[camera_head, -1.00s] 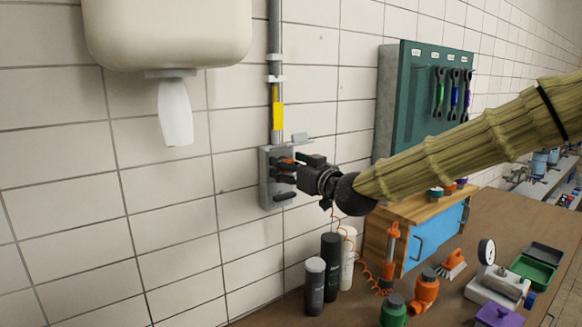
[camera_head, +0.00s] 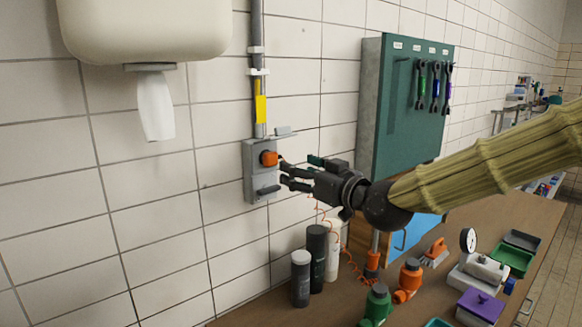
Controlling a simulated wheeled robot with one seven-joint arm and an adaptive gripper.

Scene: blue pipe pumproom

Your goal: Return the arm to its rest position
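My gripper (camera_head: 290,174) is at the centre of the head view, at the end of my arm. Its dark fingers are spread apart with nothing visible between them. The fingertips point left at a grey switch box (camera_head: 253,188) on the tiled wall, just right of its orange knob (camera_head: 268,158). A small gap seems to separate the fingers from the knob. My arm, in a straw-coloured sleeve, reaches in from the right edge above the bench.
A green tool cabinet (camera_head: 405,110) hangs behind my arm. A towel dispenser (camera_head: 145,30) is upper left.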

